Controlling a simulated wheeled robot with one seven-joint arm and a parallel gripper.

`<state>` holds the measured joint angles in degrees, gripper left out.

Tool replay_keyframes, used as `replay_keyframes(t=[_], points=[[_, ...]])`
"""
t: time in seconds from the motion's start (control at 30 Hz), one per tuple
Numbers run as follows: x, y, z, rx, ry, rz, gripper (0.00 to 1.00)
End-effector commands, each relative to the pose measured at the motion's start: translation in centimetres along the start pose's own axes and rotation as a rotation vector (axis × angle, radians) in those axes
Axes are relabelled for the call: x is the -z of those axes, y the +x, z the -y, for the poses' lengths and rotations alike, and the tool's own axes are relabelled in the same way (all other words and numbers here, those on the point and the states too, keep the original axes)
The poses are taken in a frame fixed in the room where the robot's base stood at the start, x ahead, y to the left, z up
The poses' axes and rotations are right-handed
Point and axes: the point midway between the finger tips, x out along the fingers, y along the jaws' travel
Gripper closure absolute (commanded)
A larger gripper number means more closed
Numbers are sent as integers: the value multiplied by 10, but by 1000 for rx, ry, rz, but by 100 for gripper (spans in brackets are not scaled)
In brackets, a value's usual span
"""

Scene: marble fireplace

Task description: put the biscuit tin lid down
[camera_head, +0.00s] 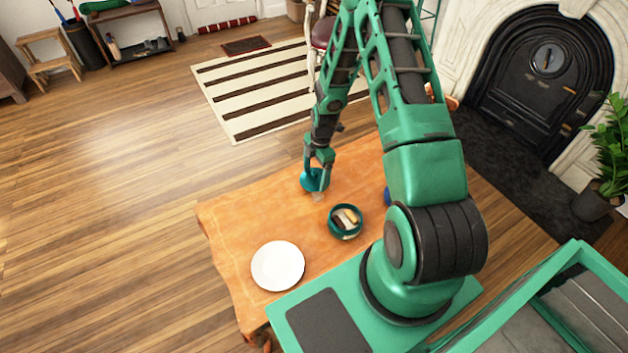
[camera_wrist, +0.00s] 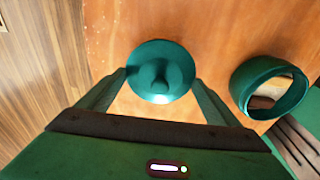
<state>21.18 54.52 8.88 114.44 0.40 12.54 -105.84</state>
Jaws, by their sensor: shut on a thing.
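The biscuit tin lid is a round teal disc with a central knob (camera_head: 311,183). It also shows in the wrist view (camera_wrist: 175,57), between the fingers of my gripper (camera_wrist: 160,80). My gripper (camera_head: 318,168) is shut on the lid, near the far edge of the table. I cannot tell whether the lid touches the tabletop. The open biscuit tin (camera_head: 345,234), a teal round container with biscuits inside, stands to the right and nearer. In the wrist view the tin (camera_wrist: 243,88) is at the right, apart from the lid.
A white plate (camera_head: 278,266) lies at the near left of the orange-brown wooden table (camera_head: 235,225). A blue thing (camera_head: 387,196) is mostly hidden behind my arm. A small pale patch (camera_head: 318,197) lies just below the lid. The tabletop left of the lid is clear.

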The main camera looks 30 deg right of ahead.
Motion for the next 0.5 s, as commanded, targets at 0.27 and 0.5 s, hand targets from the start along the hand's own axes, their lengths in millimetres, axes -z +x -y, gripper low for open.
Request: replay_keyframes(t=[0.27,0.5], points=[[-3,33,0,0,0,-1,36],[-3,34,0,0,-1,0,36]])
